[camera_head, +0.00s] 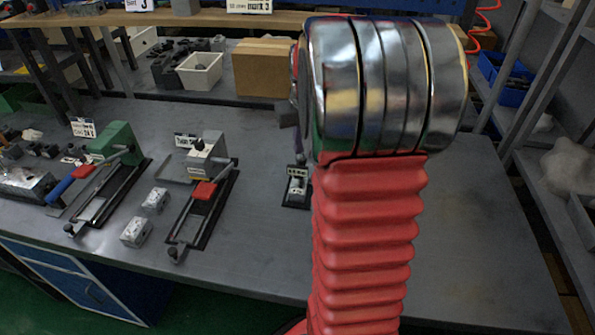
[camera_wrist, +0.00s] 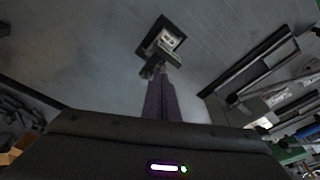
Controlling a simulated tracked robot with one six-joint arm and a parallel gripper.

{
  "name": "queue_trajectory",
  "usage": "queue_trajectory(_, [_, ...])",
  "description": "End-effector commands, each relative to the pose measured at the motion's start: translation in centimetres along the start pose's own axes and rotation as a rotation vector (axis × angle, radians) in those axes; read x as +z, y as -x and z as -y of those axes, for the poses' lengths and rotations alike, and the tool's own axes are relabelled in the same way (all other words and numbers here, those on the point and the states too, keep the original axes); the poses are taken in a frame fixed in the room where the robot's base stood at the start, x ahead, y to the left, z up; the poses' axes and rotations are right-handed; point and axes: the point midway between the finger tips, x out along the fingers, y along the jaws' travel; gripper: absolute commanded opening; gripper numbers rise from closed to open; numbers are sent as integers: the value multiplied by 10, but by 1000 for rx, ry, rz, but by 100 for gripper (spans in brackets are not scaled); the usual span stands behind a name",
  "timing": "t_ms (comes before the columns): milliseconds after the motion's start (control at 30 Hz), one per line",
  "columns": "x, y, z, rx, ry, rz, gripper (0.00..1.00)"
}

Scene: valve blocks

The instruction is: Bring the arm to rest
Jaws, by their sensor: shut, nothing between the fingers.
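My gripper (camera_wrist: 158,70) shows in the wrist view as dark purple fingers, shut together with nothing between them. A small light valve block (camera_wrist: 168,39) on a dark square plate (camera_wrist: 147,43) lies just beyond the fingertips in that view. I cannot tell how large the gap is. In the head view the same block (camera_head: 297,183) sits on its dark plate on the bench, just left of my red-sleeved arm. My arm stands raised over the bench, and its metal joint hides most of the gripper there.
Two loose valve blocks (camera_head: 156,199) (camera_head: 136,231) lie on the grey bench (camera_head: 460,250). Two clamp fixtures with red handles (camera_head: 203,191) (camera_head: 85,171) stand to the left. A cardboard box (camera_head: 263,67) and white bin (camera_head: 200,72) are behind. The bench's right side is clear.

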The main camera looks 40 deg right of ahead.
Motion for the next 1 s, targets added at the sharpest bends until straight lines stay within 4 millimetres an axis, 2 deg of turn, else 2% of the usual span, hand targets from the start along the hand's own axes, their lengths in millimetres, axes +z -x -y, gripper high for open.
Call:
queue_trajectory(467, [0, 0, 0, 0, 0, 0, 0])
queue_trajectory(633, [2, 6, 8, 0, 8, -7, 0])
queue_trajectory(767, [9, 19, 28, -1, 30, -23, 0])
queue_trajectory(1000, [38, 54, 84, -8, 93, -69, 0])
